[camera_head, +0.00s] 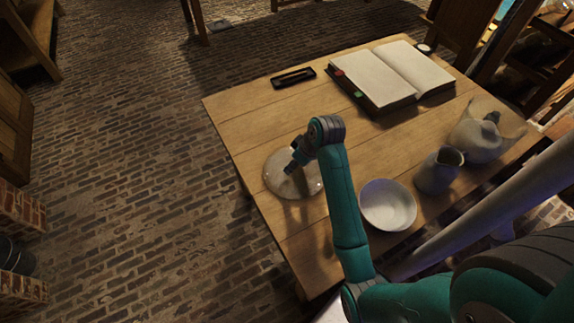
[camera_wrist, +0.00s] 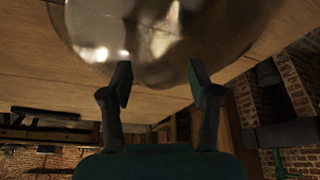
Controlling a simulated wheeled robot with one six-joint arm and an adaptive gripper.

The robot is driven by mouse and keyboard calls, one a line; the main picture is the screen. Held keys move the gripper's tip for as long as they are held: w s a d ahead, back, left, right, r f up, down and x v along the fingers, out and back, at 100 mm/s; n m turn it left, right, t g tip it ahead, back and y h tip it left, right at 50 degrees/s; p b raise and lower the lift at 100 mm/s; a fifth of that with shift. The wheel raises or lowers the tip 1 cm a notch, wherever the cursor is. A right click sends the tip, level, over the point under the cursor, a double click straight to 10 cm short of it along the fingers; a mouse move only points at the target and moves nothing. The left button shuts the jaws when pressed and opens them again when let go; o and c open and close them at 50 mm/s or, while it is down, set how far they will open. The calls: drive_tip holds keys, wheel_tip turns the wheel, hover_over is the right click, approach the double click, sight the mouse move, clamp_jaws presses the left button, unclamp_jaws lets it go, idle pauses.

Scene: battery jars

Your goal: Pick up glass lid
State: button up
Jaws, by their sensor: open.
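The clear glass lid (camera_head: 309,184) is a round, shallow dome lying on the wooden table near its left edge. It fills the top middle of the wrist view (camera_wrist: 160,35), where bright reflections show on it. My gripper (camera_head: 290,168) is over the lid in the head view. In the wrist view my gripper (camera_wrist: 160,78) is open, with its two fingers apart and the lid's rim close to the fingertips. I cannot tell whether the fingers touch the glass. My arm hides part of the lid's surroundings.
The wooden table (camera_head: 235,112) holds a white bowl (camera_head: 388,205), a grey jug (camera_head: 437,171), and a large pale vessel (camera_head: 482,137) on the right. An open book (camera_head: 375,78) and a small black tray (camera_head: 293,77) lie at the back. The tabletop behind the lid is clear.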

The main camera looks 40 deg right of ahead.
drive_tip(key=shift+f, duration=0.1)
clamp_jaws()
idle(0.3)
